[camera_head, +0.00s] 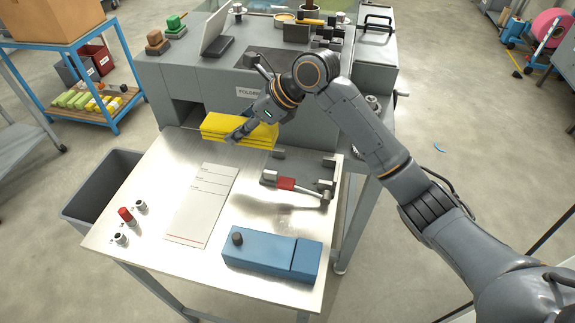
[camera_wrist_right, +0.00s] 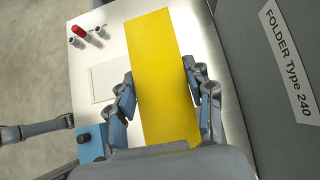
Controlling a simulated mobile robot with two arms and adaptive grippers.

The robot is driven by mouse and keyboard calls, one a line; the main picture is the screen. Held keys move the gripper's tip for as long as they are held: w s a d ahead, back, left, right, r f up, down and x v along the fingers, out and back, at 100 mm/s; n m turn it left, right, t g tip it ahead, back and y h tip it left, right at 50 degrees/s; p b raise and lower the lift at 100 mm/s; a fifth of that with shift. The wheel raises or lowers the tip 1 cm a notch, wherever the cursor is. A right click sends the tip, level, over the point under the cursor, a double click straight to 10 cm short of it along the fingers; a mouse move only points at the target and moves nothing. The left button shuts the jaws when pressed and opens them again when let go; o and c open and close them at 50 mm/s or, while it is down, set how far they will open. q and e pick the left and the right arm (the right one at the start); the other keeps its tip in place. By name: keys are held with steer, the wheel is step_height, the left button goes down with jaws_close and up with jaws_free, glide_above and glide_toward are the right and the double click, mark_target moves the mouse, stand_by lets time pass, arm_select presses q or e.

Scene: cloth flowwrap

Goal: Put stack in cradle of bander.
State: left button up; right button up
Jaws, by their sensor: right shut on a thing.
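A flat yellow stack (camera_head: 238,130) is at the mouth of the grey folder, above the far edge of the steel table. My right gripper (camera_head: 236,136) is shut on it. In the right wrist view the yellow stack (camera_wrist_right: 162,80) lies between the two fingers of the right gripper (camera_wrist_right: 160,100), which press its long sides. A fixture with grey blocks and a red-banded lever (camera_head: 287,184) stands on the table's right side; it looks like the bander and its cradle, which I cannot confirm.
A blue box (camera_head: 270,252) with a dark knob is at the table's front right. A white printed sheet (camera_head: 201,205) lies mid-table. Small cylinders, one red (camera_head: 126,215), stand at the left. The grey folder (camera_head: 190,75) borders the far edge. A dark bin (camera_head: 98,190) is left.

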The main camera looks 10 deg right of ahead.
steer(key=d+f, duration=0.2)
steer(key=d, duration=0.2)
steer(key=s+d+f+p, duration=0.1)
steer(key=d+f, duration=0.2)
steer(key=d, duration=0.1)
steer(key=s+d+f, duration=0.1)
steer(key=d+f, duration=0.1)
steer(key=d, duration=0.2)
steer(key=shift+f+p, duration=0.35)
steer(key=shift+s+d+f, duration=0.1)
steer(key=shift+d+f, duration=0.55)
steer(key=shift+f, duration=0.05)
step_height(320, 180, down, 3)
steer(key=shift+d+f+p, duration=0.1)
steer(key=shift+p, duration=0.3)
arm_select(q)
steer(key=d+r, duration=0.2)
steer(key=shift+s+r, duration=0.35)
steer(key=shift+s, duration=0.05)
steer(key=shift+d+r, duration=0.1)
steer(key=shift+r, duration=0.05)
arm_select(e)
steer(key=shift+f, duration=0.15)
steer(key=o, duration=1)
steer(key=shift+c, duration=0.2)
arm_select(q)
steer(key=shift+f, duration=0.2)
